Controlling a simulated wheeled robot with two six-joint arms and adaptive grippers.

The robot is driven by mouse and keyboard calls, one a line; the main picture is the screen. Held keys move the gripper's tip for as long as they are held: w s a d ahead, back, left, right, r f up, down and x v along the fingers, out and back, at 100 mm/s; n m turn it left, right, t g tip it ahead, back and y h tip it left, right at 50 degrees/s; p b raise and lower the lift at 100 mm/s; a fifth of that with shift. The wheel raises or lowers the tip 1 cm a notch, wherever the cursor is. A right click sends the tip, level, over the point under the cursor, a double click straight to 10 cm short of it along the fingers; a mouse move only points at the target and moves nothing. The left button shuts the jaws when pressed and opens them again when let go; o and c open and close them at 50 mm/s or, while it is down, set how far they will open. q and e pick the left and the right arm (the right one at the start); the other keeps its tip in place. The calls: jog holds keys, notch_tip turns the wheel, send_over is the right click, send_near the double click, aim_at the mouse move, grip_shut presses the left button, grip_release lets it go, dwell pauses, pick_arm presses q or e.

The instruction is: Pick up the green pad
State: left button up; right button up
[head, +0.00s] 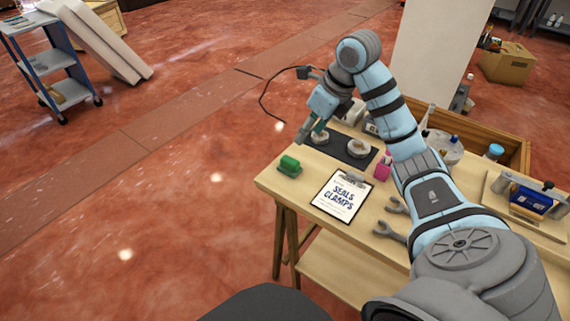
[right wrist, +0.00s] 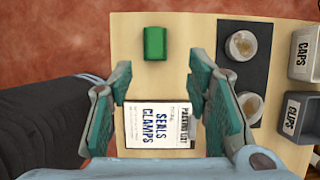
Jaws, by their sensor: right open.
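In the right wrist view the green pad (right wrist: 155,43) shows as a small block beyond the fingertips, near the table edge. My right gripper (head: 316,133) hangs above the table, up and to the right of the pad in the head view. In the right wrist view its fingers (right wrist: 161,82) are spread wide with nothing between them. My left gripper is in neither view.
A packing-list clipboard (head: 338,197) lies near the pad. A dark mat (head: 357,160) holds two round pale pieces. Bins marked CAPS (right wrist: 303,52) and CLIPS (right wrist: 295,118) stand to the right in the wrist view. Wrenches (head: 389,232) and a pink item (head: 383,167) are also on the table.

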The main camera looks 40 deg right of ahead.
aim_at(291, 160)
jog(key=b+x, duration=0.1)
jog(key=x, duration=0.3)
jog(key=b+x, duration=0.1)
jog(key=x, duration=0.3)
jog(key=b+x, duration=0.1)
jog(key=x, duration=0.3)
jog(key=shift+s+a+f, duration=0.15)
jog(key=shift+s+a, duration=0.1)
jog(key=shift+a, duration=0.1)
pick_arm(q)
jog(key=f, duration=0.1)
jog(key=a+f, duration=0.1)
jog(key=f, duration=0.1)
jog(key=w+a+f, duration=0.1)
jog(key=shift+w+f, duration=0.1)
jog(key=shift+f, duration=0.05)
pick_arm(e)
jog(key=shift+c, duration=0.4)
grip_shut()
